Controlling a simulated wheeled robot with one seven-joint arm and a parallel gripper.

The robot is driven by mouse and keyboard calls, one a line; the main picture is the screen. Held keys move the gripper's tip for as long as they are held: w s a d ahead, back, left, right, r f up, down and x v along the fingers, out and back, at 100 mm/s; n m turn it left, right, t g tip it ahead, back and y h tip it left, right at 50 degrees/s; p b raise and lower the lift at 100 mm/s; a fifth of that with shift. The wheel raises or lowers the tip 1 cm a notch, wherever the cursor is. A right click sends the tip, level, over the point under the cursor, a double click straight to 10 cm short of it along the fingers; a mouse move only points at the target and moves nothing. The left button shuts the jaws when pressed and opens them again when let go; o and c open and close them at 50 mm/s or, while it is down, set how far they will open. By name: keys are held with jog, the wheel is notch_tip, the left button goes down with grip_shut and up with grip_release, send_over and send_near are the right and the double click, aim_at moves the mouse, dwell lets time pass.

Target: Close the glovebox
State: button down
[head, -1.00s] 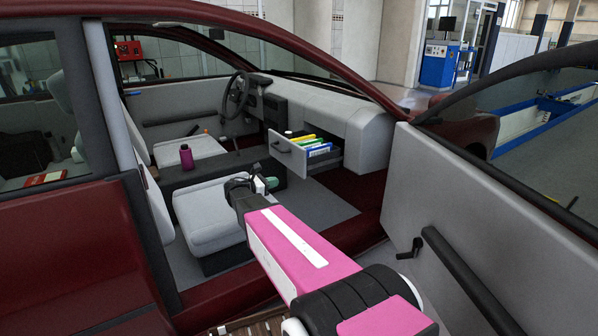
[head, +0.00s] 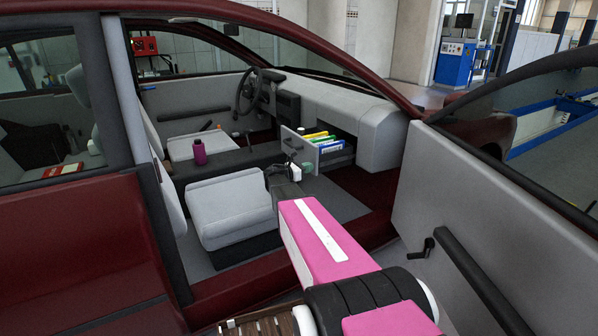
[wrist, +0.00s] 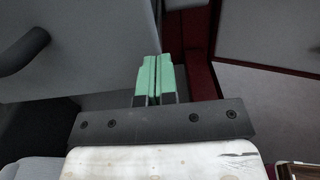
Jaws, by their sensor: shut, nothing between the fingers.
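The glovebox (head: 299,148) is pulled out of the grey dashboard like a drawer, with several yellow, green and blue items (head: 322,141) inside. Its light grey front carries a dark handle. In the wrist view, a grey panel (wrist: 95,55) that looks like this front fills the upper left, with the dark handle (wrist: 22,50) at the left edge. My gripper (head: 306,168) is just below and in front of the glovebox front in the head view. In the wrist view its green fingertips (wrist: 157,75) are shut together and empty, right of the handle. Whether they touch the panel is unclear.
Grey seats (head: 230,207) lie to the left, with a purple bottle (head: 199,153) on the console between them. The open car door (head: 440,190) stands to the right. The dark red sill (head: 250,283) runs under my arm.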

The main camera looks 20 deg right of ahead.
aim_at(344, 157)
jog(key=shift+w+d, duration=0.15)
jog(key=shift+d, duration=0.65)
jog(key=w+d, duration=0.1)
jog(key=d, duration=0.5)
jog(key=w+d, duration=0.1)
jog(key=d, duration=0.5)
jog(key=w+d, duration=0.1)
jog(key=d, duration=0.5)
jog(key=shift+w+d, duration=0.25)
jog(key=shift+w, duration=0.1)
